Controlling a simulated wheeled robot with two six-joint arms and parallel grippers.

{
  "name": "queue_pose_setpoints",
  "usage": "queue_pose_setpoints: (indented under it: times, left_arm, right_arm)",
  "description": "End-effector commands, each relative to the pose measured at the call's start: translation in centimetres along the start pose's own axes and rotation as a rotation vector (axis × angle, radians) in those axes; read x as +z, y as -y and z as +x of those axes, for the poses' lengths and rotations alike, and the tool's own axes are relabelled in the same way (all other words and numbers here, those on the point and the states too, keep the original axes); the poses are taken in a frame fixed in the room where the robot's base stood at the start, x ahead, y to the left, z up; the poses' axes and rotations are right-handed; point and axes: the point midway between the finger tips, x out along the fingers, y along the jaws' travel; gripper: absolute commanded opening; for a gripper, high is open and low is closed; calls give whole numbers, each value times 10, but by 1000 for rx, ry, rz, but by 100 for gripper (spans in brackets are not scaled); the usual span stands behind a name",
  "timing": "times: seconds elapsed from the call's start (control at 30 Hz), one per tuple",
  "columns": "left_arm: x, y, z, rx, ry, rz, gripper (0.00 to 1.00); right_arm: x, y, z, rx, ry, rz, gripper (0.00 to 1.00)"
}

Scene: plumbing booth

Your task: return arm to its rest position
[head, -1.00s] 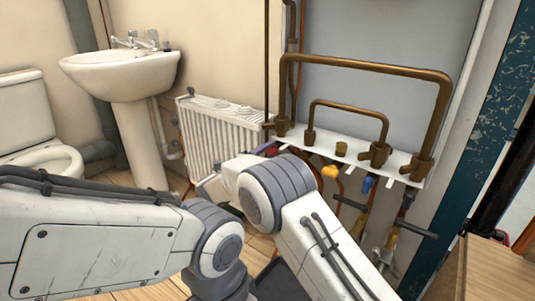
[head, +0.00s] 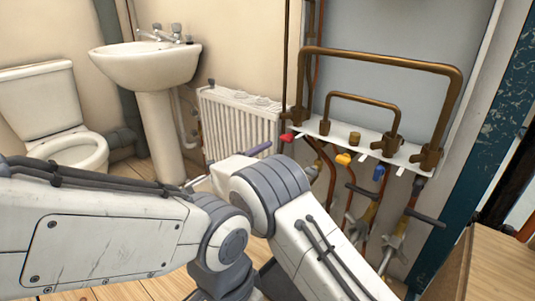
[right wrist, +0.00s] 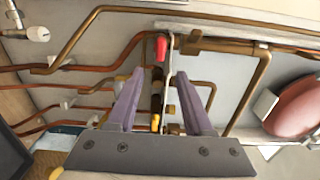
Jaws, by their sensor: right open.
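My right gripper (head: 258,149) is mostly hidden behind my own arm links in the head view; a purple-grey finger shows left of the valve board. In the right wrist view my right gripper (right wrist: 157,82) is open, its two fingers apart with nothing held between them. The red valve handle (head: 286,137) is at the board's left end, clear of the finger. It also shows beyond the fingertips in the right wrist view (right wrist: 161,48). My left gripper cannot be made out in either view.
The white valve board (head: 345,134) carries brass pipes (head: 385,61), a yellow handle (head: 343,159) and a blue handle (head: 379,173). A radiator (head: 240,120), sink (head: 147,64) and toilet (head: 52,110) stand left. A wooden box (head: 490,265) is lower right.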

Motion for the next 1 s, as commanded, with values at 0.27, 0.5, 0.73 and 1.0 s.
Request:
queue_pose_setpoints:
  times: [0.27, 0.5, 0.73, 1.0]
  left_arm:
    - [0, 0, 0, 0, 0, 0, 50]
    - [0, 0, 0, 0, 0, 0, 50]
    - [0, 0, 0, 0, 0, 0, 50]
    - [0, 0, 0, 0, 0, 0, 50]
  right_arm:
    - [5, 22, 35, 13, 166, -141, 51]
    - [-37, 21, 66, 98, 627, -667, 51]
    - [-168, -41, 11, 287, 1064, -1231, 51]
    - [-272, -79, -47, 448, 1318, -1520, 51]
